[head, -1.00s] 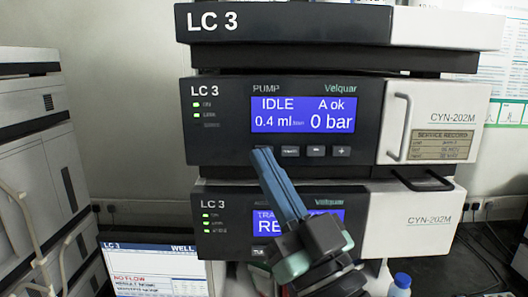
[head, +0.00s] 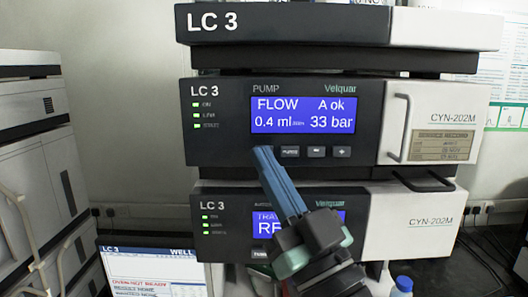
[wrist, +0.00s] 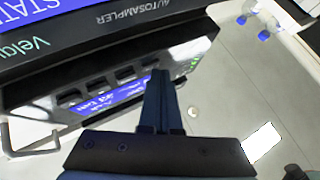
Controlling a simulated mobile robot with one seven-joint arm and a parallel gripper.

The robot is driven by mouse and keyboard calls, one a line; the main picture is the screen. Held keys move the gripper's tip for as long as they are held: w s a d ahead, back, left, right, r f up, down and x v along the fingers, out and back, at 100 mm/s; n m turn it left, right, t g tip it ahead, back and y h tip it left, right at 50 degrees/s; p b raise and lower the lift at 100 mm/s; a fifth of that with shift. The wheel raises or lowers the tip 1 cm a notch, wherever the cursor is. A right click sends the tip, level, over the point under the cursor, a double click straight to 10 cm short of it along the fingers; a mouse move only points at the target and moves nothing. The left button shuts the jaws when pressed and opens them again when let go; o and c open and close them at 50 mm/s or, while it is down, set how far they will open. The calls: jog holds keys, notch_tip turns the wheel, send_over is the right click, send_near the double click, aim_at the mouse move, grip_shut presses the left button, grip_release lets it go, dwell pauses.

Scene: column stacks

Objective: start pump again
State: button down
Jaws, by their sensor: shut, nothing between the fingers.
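The LC 3 pump module (head: 225,135) is the dark-fronted unit in the middle of the stack. Its blue display (head: 306,114) reads FLOW, A ok, 0.4 ml and 33 bar. Three green lights (head: 197,115) are lit at its left. My gripper (head: 262,150) is shut and empty, its blue fingertips at the left end of the button row under the display. The leftmost button is hidden behind the tips, and I cannot tell whether they touch it. In the wrist view the closed fingers (wrist: 160,78) point toward a panel with buttons and a blue display.
The autosampler (head: 415,222) sits below the pump, its display partly covered by my gripper. A monitor (head: 150,268) stands at lower left, beside a grey instrument stack (head: 35,180). A handle (head: 402,128) juts from the pump's right side. A blue-capped bottle (head: 403,284) stands at lower right.

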jog(key=shift+s, duration=0.85)
jog(key=shift+s+f, duration=0.1)
jog(key=shift+s+b, duration=0.55)
jog(key=shift+s, duration=1.85)
jog(key=s+r+m+t+h, duration=0.5)
jog(key=r+m+h, duration=0.1)
jog(key=r+h, duration=0.6)
jog(key=shift+a+t+h+b, duration=0.25)
jog(key=shift+t+h+b, duration=0.15)
jog(key=shift+h+b, duration=0.1)
